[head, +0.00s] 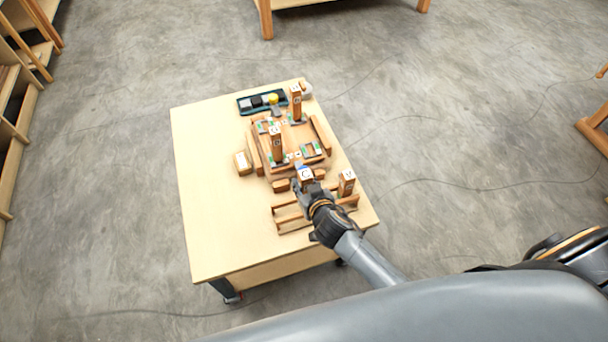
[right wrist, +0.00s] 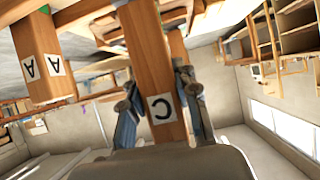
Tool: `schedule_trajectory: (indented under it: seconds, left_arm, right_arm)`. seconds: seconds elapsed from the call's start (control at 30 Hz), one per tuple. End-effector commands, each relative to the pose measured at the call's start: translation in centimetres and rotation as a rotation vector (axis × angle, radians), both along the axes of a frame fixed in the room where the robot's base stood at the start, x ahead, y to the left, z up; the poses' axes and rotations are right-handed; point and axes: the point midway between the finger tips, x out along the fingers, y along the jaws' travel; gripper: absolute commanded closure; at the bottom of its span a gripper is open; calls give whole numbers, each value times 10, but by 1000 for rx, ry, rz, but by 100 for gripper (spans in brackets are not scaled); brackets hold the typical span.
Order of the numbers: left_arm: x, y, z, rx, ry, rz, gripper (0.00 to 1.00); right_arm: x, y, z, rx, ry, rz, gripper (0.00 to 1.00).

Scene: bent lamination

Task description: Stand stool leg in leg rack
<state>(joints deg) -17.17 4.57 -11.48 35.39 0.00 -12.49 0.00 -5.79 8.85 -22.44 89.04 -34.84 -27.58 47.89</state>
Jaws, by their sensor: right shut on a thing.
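My right gripper (head: 307,186) is shut on a wooden stool leg with a C tag (head: 305,174). In the right wrist view, its two fingers (right wrist: 160,95) press the sides of the square leg (right wrist: 148,55), near the tag. The leg looks upright; its lower end is hidden in the head view. The slatted wooden leg rack (head: 289,222) is at the table's front right, partly behind my gripper. An A-tagged leg (head: 347,184) stands at the rack's right end; it also shows in the right wrist view (right wrist: 43,60). My left gripper is not in view.
A wooden frame fixture (head: 255,155) lies behind the rack, with two upright legs (head: 276,145) (head: 296,103) at it. The table's left half (head: 210,200) is clear.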

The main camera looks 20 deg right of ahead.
Motion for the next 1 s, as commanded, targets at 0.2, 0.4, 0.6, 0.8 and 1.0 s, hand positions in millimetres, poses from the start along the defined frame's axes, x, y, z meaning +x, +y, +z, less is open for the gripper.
schedule_trajectory:
  seconds: [0.2,0.4,0.6,0.8,1.0]
  left_arm:
    - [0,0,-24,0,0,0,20]
    - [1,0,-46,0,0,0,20]
    - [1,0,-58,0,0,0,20]
    - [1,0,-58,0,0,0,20]
    - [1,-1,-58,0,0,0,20]
  right_arm:
    - [1,0,-24,-1,-2,0,100]
    - [1,0,-47,-1,-3,2,100]
    - [1,0,-61,1,-2,1,100]
    - [1,0,-61,1,-2,1,100]
    - [1,0,-61,1,-2,1,100]
